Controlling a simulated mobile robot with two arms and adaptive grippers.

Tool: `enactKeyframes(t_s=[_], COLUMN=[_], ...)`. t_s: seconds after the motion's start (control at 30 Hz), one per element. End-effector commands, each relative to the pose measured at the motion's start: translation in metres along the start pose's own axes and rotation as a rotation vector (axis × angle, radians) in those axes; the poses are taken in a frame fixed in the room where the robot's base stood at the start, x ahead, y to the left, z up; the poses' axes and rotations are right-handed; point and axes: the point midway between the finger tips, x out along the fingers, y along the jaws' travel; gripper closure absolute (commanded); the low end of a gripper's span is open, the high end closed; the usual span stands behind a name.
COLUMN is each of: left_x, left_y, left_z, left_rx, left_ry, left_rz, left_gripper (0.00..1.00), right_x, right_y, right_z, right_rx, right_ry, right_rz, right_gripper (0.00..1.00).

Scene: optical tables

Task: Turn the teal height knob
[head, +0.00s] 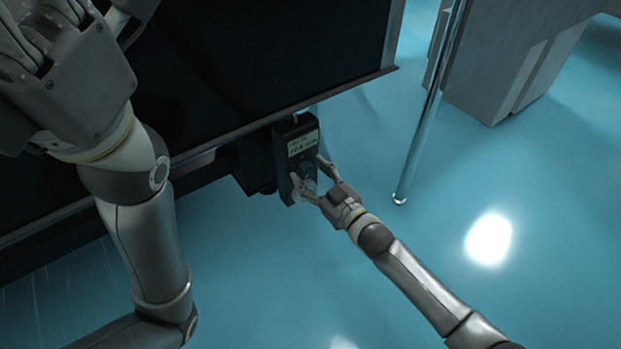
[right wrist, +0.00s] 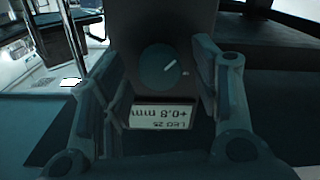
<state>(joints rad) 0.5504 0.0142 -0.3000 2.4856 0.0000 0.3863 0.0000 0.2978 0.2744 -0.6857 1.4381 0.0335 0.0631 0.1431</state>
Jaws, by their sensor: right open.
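The teal height knob (right wrist: 162,67) is a round dial with a white pointer line, on the face of a dark control box (head: 290,135) at the table edge. In the right wrist view the pointer slants up to the right. A small display (right wrist: 163,117) reads upside down, "+0.8 mm" with "Leg 25" or similar. My right gripper (head: 308,170) is open in front of the box, with one finger on each side of the knob. In the right wrist view the fingers (right wrist: 155,58) look apart from the knob. My left gripper (head: 50,35) is at the upper left, its fingertips unclear.
The dark optical table (head: 250,60) fills the upper left, with its edge just above the box. A shiny thin post (head: 428,110) stands on the blue floor to the right. A grey cabinet (head: 510,60) is at the upper right.

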Motion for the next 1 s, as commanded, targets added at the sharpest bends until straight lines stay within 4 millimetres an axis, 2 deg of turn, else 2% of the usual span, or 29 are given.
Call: enactKeyframes(t_s=[0.4, 0.73, 1.0], left_x=[0.0026, 0.0025, 0.005], left_y=[0.0011, 0.0013, 0.0008], left_z=[-0.003, -0.0029, -0.0028], left_rx=[0.001, 0.001, 0.001], left_ry=[0.01, 0.01, 0.013], left_rz=[0.005, 0.005, 0.004], left_gripper=[0.6, 0.6, 0.6], right_x=[0.0065, 0.0062, 0.0061], right_y=[-0.0001, -0.0001, -0.0001], right_z=[-0.0007, -0.0006, -0.001], right_rx=[0.001, 0.001, -0.022], right_ry=[0.0, 0.0, -0.001], right_rz=[0.0, 0.0, 0.0], right_gripper=[0.45, 0.87, 0.89])
